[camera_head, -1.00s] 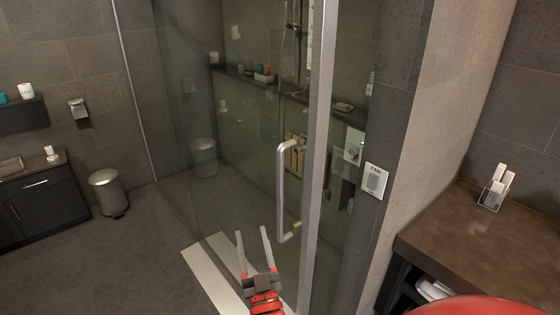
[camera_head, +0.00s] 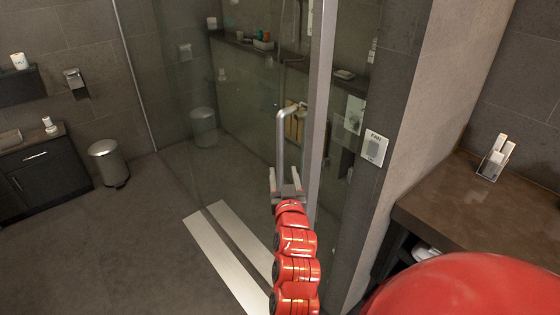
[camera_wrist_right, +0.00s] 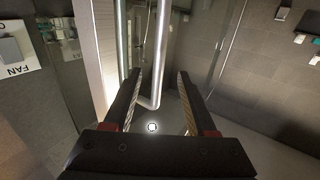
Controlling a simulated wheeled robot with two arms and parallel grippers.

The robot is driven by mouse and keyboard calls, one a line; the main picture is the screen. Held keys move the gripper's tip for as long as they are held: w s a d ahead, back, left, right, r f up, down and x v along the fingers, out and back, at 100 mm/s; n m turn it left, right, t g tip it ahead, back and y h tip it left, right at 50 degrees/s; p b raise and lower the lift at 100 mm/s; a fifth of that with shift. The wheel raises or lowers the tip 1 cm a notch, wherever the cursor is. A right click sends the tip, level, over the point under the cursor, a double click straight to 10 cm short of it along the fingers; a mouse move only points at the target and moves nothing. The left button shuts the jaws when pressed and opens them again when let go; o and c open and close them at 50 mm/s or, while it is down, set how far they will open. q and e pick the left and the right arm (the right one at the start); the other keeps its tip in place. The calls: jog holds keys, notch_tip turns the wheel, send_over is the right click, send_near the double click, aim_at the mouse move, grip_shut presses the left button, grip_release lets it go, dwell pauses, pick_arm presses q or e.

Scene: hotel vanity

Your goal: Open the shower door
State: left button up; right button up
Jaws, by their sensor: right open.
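The glass shower door (camera_head: 235,140) fills the middle of the head view, with a metal upright (camera_head: 320,110) beside its handle. It looks closed. The silver bar handle (camera_head: 283,135) stands vertical; its lower end is hidden behind my right gripper (camera_head: 285,173). That gripper is open at the handle's lower part, fingers pointing up and forward. In the right wrist view, the handle (camera_wrist_right: 161,55) shows between the two spread fingers (camera_wrist_right: 156,75), with its lower bend below the fingertips. I see no grip on it, and cannot tell whether a finger touches it. My left gripper is out of view.
A brown counter (camera_head: 480,215) juts out at the right, with a fan switch (camera_head: 374,148) on the wall beside the door. A metal bin (camera_head: 109,163) and dark cabinet (camera_head: 45,180) stand far left. The floor (camera_head: 120,245) in front is clear.

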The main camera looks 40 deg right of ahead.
aim_at(281, 153)
jog(key=p+x, duration=0.1)
jog(key=x, duration=0.4)
jog(key=p+x, duration=0.2)
jog(key=x, duration=0.3)
jog(key=shift+w+d+r, duration=0.2)
jog(key=shift+w, duration=0.05)
jog(key=shift+c, duration=0.2)
grip_shut()
dwell(0.9)
